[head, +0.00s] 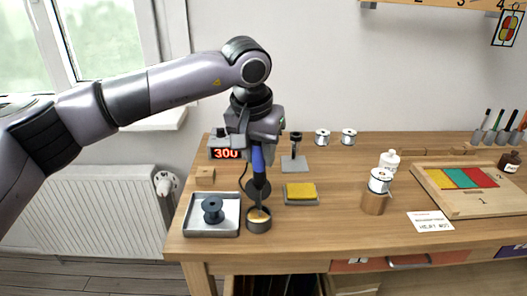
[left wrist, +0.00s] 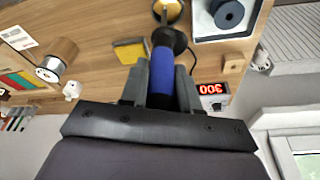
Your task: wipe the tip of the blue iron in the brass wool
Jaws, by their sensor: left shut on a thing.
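My left gripper (head: 257,143) is shut on the blue handle of the iron (head: 257,160) and holds it upright, pointing down. The blue iron also shows between the fingers in the left wrist view (left wrist: 163,75). Its black guard is at mid-length, and its lower end reaches the round pot of brass wool (head: 259,226). The pot shows at the top of the left wrist view (left wrist: 172,12). The tip itself is hidden or too small to tell, so I cannot tell how deep it sits in the wool. My right gripper is not in view.
A metal tray (head: 198,229) with a dark spool (head: 212,208) stands just left of the pot. A yellow sponge (head: 300,191) is to the right. The station display (head: 226,154) and an iron stand (head: 294,160) are behind. A solder spool on a wooden block (head: 375,203) stands further right.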

